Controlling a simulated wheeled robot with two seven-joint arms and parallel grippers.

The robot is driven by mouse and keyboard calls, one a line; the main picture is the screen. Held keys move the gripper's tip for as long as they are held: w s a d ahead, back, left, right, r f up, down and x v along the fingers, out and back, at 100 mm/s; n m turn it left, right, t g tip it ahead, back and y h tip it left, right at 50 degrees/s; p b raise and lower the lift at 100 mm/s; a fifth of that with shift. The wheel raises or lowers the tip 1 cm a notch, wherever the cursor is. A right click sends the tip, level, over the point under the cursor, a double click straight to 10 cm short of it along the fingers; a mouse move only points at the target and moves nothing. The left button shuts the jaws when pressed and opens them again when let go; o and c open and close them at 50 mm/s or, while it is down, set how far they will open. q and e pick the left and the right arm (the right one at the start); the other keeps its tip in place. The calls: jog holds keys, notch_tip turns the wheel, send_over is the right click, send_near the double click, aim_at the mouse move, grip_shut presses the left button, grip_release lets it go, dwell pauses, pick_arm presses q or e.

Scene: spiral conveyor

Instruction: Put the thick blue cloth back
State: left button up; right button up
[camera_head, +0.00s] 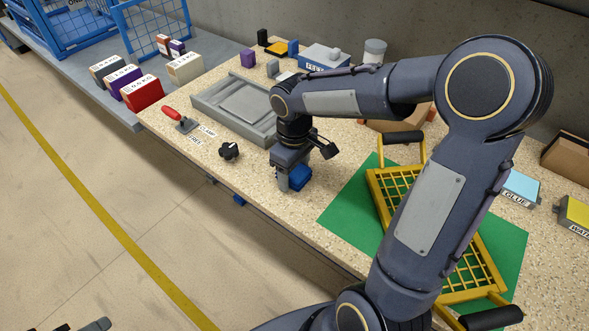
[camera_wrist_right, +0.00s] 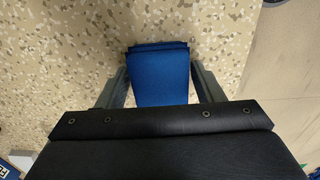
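The thick blue cloth (camera_head: 300,177) is a folded dark blue block at the front part of the speckled worktable. My right gripper (camera_head: 290,183) points down over it. In the right wrist view the cloth (camera_wrist_right: 160,78) lies between the two fingers (camera_wrist_right: 161,85), which close in on both its sides, so the gripper looks shut on it. I cannot tell whether the cloth rests on the table or hangs just above it. A dark piece at the bottom left edge of the head view may be my left gripper (camera_head: 95,325); its fingers do not show clearly.
A black knob (camera_head: 229,151), a red-handled clamp (camera_head: 180,120) and a grey tray (camera_head: 209,107) lie left of the gripper. A yellow basket (camera_head: 378,177) on a green mat (camera_head: 345,205) is at right, partly behind my arm. Boxes and a blue crate stand far left.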

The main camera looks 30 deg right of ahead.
jog(key=shift+o, duration=0.8)
